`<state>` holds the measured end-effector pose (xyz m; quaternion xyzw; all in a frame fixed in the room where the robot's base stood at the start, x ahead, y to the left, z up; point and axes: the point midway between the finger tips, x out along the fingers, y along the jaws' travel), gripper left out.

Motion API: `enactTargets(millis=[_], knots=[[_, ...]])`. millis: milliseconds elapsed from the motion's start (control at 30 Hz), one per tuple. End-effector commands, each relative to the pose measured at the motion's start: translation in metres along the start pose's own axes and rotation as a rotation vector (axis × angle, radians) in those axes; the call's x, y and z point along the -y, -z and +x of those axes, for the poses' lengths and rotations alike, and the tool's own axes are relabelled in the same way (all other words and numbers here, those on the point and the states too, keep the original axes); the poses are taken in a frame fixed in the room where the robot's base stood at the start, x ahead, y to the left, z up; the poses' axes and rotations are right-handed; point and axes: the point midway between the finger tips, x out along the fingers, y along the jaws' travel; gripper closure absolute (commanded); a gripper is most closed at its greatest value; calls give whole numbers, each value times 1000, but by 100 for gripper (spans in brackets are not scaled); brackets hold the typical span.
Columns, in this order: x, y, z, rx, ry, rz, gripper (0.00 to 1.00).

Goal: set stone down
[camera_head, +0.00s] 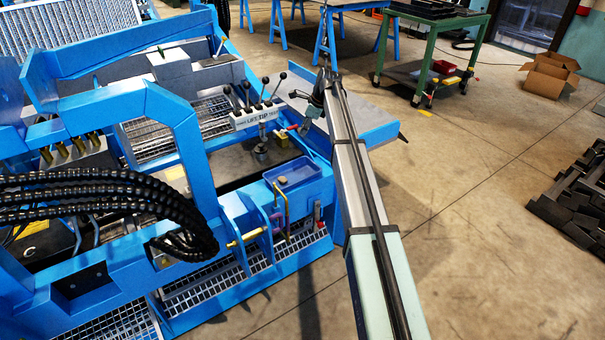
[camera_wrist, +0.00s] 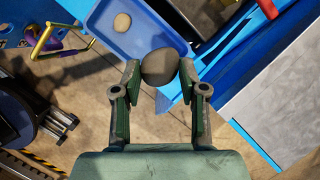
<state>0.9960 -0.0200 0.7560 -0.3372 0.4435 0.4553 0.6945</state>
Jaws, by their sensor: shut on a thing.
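My gripper (camera_wrist: 160,75) is shut on a round grey-brown stone (camera_wrist: 160,66), held between its two green-padded fingers in the wrist view. In that view the stone overlaps the near right edge of a shallow blue tray (camera_wrist: 118,43); its height above the tray is hard to tell. A second, paler stone (camera_wrist: 122,22) lies in the tray. In the head view the blue tray (camera_head: 306,174) sits on the blue machine's front corner.
A lever block marked LIFT TIP (camera_head: 255,117) stands behind the tray. Thick black hoses (camera_head: 100,190) cross the machine at left. A grey plate (camera_wrist: 280,105) lies to the right. Open floor (camera_head: 480,220) is at right.

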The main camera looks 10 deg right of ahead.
Motion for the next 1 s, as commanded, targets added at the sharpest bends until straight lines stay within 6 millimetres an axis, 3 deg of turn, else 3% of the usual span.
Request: enactTargets(millis=[167, 600, 733, 1000], knots=[[-3, 10, 24, -1, -2, 1, 100], [-9, 49, 120, 0, -2, 1, 100], [-10, 56, 136, 0, -1, 0, 100], [-11, 62, 151, 0, -1, 0, 100]])
